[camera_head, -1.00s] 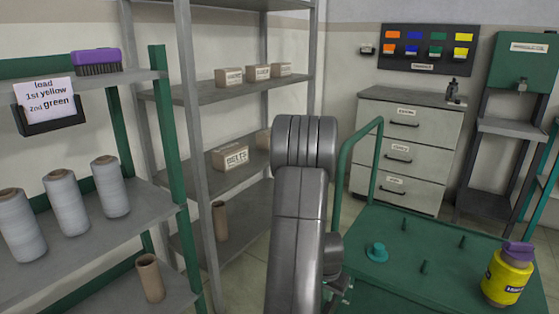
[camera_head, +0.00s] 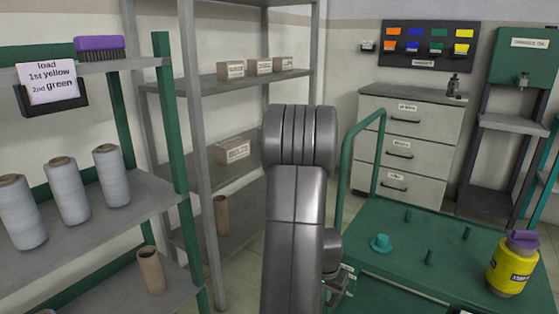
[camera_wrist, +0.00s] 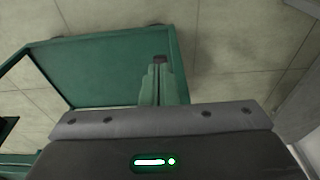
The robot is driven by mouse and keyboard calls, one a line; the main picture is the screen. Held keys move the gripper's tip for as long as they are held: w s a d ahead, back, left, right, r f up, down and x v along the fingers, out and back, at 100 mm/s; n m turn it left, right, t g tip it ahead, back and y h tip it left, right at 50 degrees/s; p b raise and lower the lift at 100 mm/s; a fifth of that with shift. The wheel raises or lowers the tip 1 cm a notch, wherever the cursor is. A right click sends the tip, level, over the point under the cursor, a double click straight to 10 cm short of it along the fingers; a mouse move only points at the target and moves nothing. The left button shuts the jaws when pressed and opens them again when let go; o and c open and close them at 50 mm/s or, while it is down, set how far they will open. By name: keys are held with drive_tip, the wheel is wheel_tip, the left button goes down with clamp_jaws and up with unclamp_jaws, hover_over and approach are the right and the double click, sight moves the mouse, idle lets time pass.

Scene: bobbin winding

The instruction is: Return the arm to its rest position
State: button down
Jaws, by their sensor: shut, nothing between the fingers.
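My arm rises through the middle of the head view, folded, with its rounded joint near the middle shelves. My gripper (camera_wrist: 160,62) shows in the wrist view with its two fingers together and nothing between them. It points over the tiled floor and a green tray-like frame (camera_wrist: 105,55), which lies below and to its left. In the head view my gripper is mostly hidden behind the arm, low by the left edge of the green cart (camera_head: 400,238).
The left shelf holds grey cones (camera_head: 112,177), a brown tube (camera_head: 151,270), a purple brush (camera_head: 99,48) and a sign (camera_head: 52,82). Drawers (camera_head: 404,150) stand behind.

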drive_tip(key=s+a+r+p, duration=0.25)
drive_tip(key=s+r, duration=0.25)
drive_tip(key=r, duration=0.3)
drive_tip(key=w+d+f, duration=0.1)
drive_tip(key=w+f, duration=0.1)
drive_tip(key=w+d+f+b, duration=0.1)
drive_tip(key=w+f, duration=0.1)
drive_tip(key=f, duration=0.1)
drive_tip(key=w+d+f, duration=0.1)
drive_tip(key=w+f, duration=0.1)
drive_tip(key=f, duration=0.1)
drive_tip(key=shift+w+d+f+b, duration=0.2)
drive_tip(key=shift+w+d+b, duration=0.1)
drive_tip(key=shift+w+b, duration=0.1)
drive_tip(key=shift+w+d+r+p, duration=0.5)
drive_tip(key=shift+w+p, duration=0.15)
drive_tip(key=shift+p, duration=0.6)
drive_tip(key=shift+w+d+r+p, duration=0.25)
drive_tip(key=shift+r+p, duration=0.15)
drive_tip(key=shift+p, duration=0.4)
wheel_tip(320, 180, up, 13)
drive_tip(key=p, duration=0.2)
drive_tip(key=shift+s+a+f+p, duration=0.15)
drive_tip(key=shift+s+a+p, duration=0.1)
drive_tip(key=shift+p, duration=0.1)
drive_tip(key=shift+s, duration=0.1)
